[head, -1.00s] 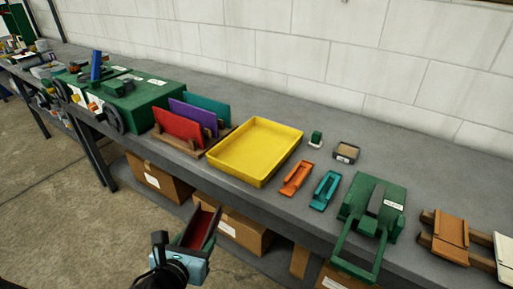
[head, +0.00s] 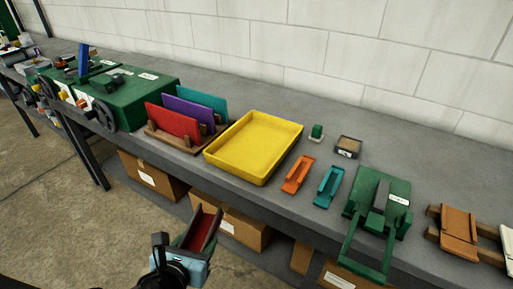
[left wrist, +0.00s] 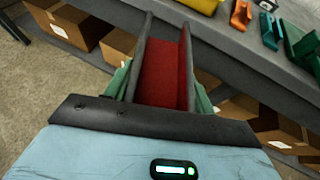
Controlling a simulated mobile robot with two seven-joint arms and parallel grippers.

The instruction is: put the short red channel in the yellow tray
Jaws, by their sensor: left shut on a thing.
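The short red channel (head: 203,229) is held in my left gripper (head: 196,240), in front of the bench and below its top. In the left wrist view the red channel (left wrist: 162,75) lies between the gripper's fingers, its open side showing and its far end pointing toward the bench. The left gripper is shut on it. The yellow tray (head: 254,150) sits on the bench top, up and to the right of the gripper, and looks empty. Its edge also shows at the top of the left wrist view (left wrist: 201,5). My right gripper is not in view.
A rack with red, purple and teal sheets (head: 172,122) stands left of the tray. Orange (head: 297,174) and teal (head: 328,187) channels lie to its right, then a green tool (head: 378,207). Cardboard boxes (head: 232,222) sit on the shelf below.

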